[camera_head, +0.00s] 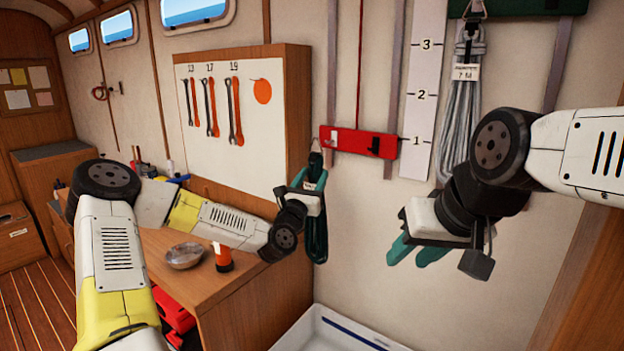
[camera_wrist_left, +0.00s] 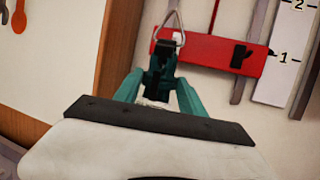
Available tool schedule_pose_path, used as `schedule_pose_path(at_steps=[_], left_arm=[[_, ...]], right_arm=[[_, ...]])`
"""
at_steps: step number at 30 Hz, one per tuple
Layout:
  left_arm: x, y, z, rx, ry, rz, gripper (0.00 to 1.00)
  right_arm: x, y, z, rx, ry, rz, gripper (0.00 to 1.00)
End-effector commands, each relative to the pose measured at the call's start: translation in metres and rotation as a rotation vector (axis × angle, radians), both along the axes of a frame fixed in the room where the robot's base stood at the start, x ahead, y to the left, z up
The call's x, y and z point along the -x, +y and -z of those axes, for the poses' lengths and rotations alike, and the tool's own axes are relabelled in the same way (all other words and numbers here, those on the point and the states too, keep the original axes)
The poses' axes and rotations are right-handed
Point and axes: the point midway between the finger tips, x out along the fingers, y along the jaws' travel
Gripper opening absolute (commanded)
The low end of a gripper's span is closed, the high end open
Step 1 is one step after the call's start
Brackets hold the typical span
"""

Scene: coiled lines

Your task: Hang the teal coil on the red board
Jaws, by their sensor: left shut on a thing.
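The teal coil (camera_head: 317,235) hangs as dark loops below my left gripper (camera_head: 312,180). My left gripper is shut on the dark strap at the coil's top, which shows between the teal fingers in the left wrist view (camera_wrist_left: 158,88). A metal ring (camera_wrist_left: 172,28) stands up from the strap. The red board (camera_head: 350,142) is fixed on the wall just right of and above the gripper. In the left wrist view the ring overlaps the board's left end (camera_wrist_left: 205,55); I cannot tell whether it is on a hook. My right gripper (camera_head: 418,254) is open and empty, lower right.
A black hook (camera_head: 388,143) shows at the board's right. A grey coil (camera_head: 462,110) hangs from a green board (camera_head: 530,7) at upper right. A numbered strip (camera_head: 422,70) stands between. Below are a white tray (camera_head: 320,335) and a wooden bench (camera_head: 220,285) holding a bowl (camera_head: 184,256).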

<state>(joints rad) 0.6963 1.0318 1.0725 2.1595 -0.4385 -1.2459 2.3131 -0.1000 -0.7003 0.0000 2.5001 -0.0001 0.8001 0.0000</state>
Motion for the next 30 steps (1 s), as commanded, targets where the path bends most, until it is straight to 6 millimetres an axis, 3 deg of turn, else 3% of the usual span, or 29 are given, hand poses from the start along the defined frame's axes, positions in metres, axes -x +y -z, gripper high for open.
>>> schedule_pose_path(at_steps=[30], left_arm=[[-0.049,-0.034,0.004,0.001,-0.004,0.0,0.0]], right_arm=[[0.0,0.0,0.0,0.0,0.0,0.0,0.36]])
